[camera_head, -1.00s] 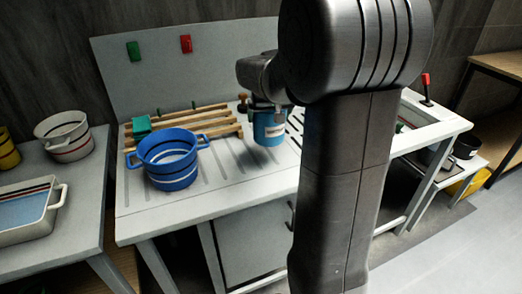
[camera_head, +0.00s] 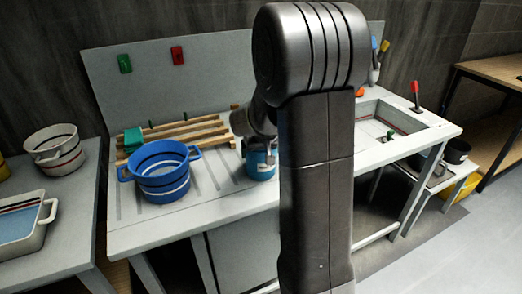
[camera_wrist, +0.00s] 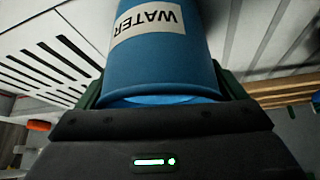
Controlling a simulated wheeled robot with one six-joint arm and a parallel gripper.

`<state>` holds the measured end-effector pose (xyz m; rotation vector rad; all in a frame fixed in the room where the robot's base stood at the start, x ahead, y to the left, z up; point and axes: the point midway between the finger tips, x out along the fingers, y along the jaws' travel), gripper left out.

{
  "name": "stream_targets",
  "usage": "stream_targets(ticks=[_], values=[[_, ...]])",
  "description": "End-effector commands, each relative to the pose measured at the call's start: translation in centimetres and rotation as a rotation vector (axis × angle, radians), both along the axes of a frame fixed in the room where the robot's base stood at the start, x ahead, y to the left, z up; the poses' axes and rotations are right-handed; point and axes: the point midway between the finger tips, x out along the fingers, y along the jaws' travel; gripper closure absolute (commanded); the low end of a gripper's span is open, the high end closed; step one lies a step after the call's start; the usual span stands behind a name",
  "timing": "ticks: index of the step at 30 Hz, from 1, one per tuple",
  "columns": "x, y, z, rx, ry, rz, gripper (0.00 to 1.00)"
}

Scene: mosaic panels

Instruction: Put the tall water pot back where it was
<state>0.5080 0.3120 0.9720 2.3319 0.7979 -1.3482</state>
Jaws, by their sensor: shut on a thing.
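The tall blue water pot (camera_head: 259,166) is at the counter's middle, right of the blue two-handled pot, partly hidden by my arm. In the wrist view the water pot (camera_wrist: 160,58) fills the upper middle, with a white "WATER" label. My gripper (camera_wrist: 162,92) is shut on it, one dark green finger on each side. The fingers are hidden in the head view. I cannot tell whether the water pot's base touches the counter (camera_head: 225,200).
The blue two-handled pot (camera_head: 163,178) stands close to the left. Wooden slats (camera_head: 190,137) with a green block (camera_head: 133,139) lie behind. A sink (camera_head: 385,125) is to the right. A white pot (camera_head: 55,150) and a tray (camera_head: 25,222) sit on the left table.

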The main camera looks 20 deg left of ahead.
Motion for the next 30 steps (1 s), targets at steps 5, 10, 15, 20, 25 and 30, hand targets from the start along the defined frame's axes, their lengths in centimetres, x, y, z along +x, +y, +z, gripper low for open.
stream_targets(ticks=[5, 10, 15, 20, 25, 30], values=[[0.0, 0.0, -0.3, 0.0, 0.0, 0.0, 0.03], [0.0, 0.0, -0.3, 0.0, 0.0, 0.0, 0.0], [0.0, 0.0, 0.2, 0.0, 0.0, 0.0, 0.0], [-0.7, -0.5, 1.7, 0.002, -0.002, 0.0, 0.0], [-2.0, -1.5, 4.5, 0.003, -0.003, 0.001, 0.0], [-3.2, -2.4, 7.3, 0.004, -0.002, 0.0, 0.0]])
